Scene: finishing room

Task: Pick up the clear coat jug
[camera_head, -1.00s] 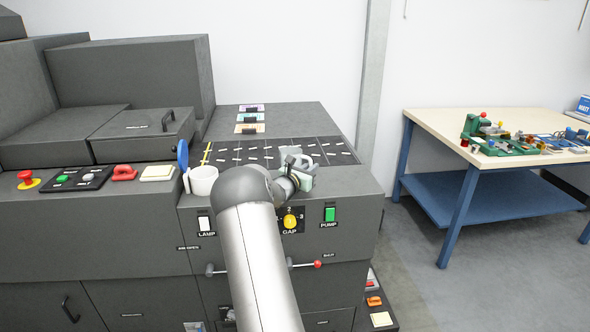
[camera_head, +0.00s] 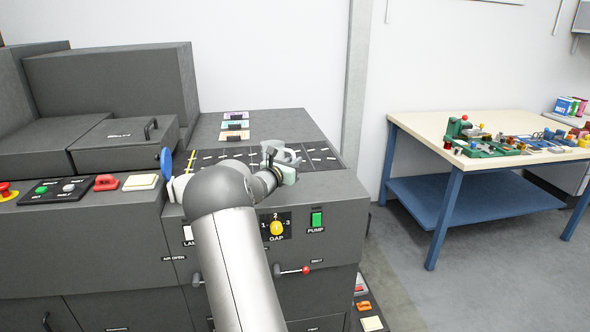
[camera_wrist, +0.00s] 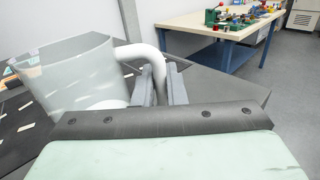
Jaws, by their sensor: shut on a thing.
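The clear coat jug (camera_wrist: 72,75) is a pale, see-through vessel with a thick white handle (camera_wrist: 146,52). It fills the left of the wrist view and looks tilted there. My gripper (camera_wrist: 161,88) is shut on the handle, with a grey finger on each side of it. In the head view the jug (camera_head: 284,152) shows small beyond my gripper (camera_head: 276,171), over the dark machine's marked strip. My wrist hides part of it, and I cannot tell whether its base touches the surface.
The dark machine (camera_head: 100,235) has a control front with a green pump switch (camera_head: 316,219) and a yellow gap knob (camera_head: 277,228). A white cup-like vessel (camera_head: 178,186) is partly hidden by my arm. A workbench (camera_head: 425,125) with small parts stands right, across open floor.

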